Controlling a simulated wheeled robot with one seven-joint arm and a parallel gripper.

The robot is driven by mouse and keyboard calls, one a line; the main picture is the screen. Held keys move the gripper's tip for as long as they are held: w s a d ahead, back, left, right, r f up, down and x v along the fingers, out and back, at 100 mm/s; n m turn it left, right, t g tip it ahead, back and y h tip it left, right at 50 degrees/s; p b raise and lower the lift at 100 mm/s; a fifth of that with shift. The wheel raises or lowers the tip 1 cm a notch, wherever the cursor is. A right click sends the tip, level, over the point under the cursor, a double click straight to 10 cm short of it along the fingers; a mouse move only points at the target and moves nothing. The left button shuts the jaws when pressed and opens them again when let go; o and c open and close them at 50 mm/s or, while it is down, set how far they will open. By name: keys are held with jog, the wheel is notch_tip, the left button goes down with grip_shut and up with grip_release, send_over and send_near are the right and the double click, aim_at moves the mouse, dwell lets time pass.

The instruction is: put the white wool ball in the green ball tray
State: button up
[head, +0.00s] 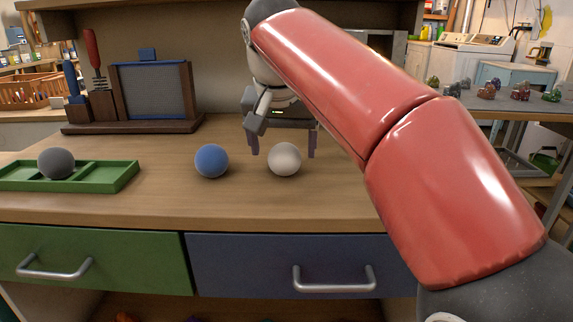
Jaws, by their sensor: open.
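The white wool ball (284,159) sits on the wooden counter, right of the middle. The green ball tray (118,178) lies at the left of the counter, with a dark grey ball (56,163) in one of its compartments; other compartments to the right of that ball look empty. My gripper (283,150) points down behind or around the white ball, with its fingers apart on the left and right. The ball hides part of the space between the fingers, and I cannot tell how deep they reach around it.
A blue ball (211,161) sits on the counter between the tray and the white ball. A wooden stand with a dark panel (152,91) and tools is at the back left. Green and blue drawers (90,258) are below the front edge. The counter front is clear.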

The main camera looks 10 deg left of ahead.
jog(key=shift+x, duration=1.45)
jog(key=c, duration=1.1)
jog(key=shift+r, duration=0.1)
jog(key=shift+c, duration=0.2)
